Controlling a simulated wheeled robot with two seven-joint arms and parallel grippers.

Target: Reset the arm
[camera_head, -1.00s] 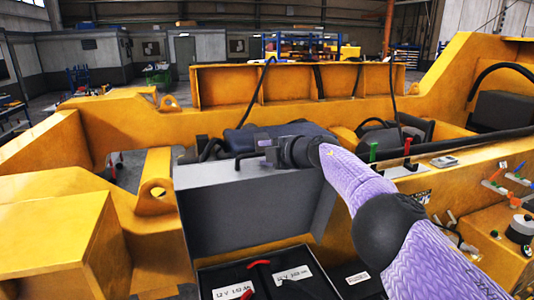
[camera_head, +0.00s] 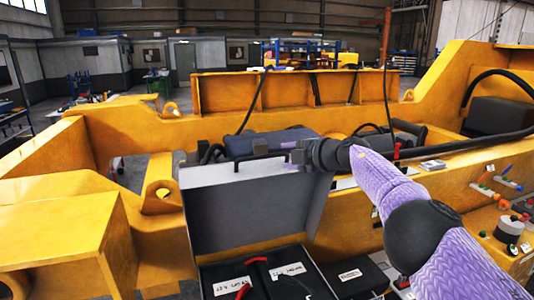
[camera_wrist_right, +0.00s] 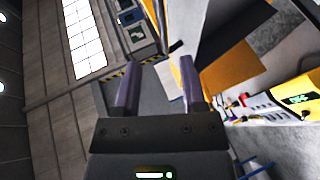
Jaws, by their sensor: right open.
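My right gripper (camera_head: 297,153) is at the top right of a grey case lid (camera_head: 235,210), beside the right end of the lid's dark handle (camera_head: 258,157). The lid stands upright and open. In the right wrist view my right gripper (camera_wrist_right: 157,85) shows two fingers apart with nothing between them. My right arm comes in from the right in its purple sleeve. My left gripper is not in view.
Below the lid, the open case holds dark blocks with white labels (camera_head: 288,270) and red handles. Yellow castings (camera_head: 60,230) surround it. A control panel (camera_head: 510,225) with knobs is at the right. Dark hoses cross behind.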

